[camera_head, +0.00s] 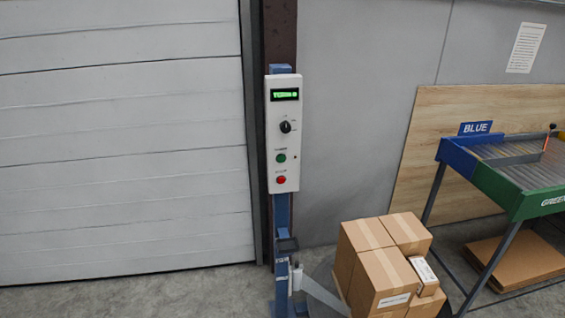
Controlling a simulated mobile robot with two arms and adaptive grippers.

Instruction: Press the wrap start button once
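A white control box (283,134) is mounted on a blue post in the middle of the head view. It has a green-lit display (285,94) at the top, with text too small to read surely. Below it is a black rotary knob (285,127). A green button (281,158) sits under the knob, and a red button (281,180) sits under that. The small labels by the buttons are not readable, so the start button's label cannot be confirmed. Neither of my grippers is in view.
A roller table (515,165) with blue and green sides is at the right. A white shutter door (120,140) fills the left. The floor at lower left is clear.

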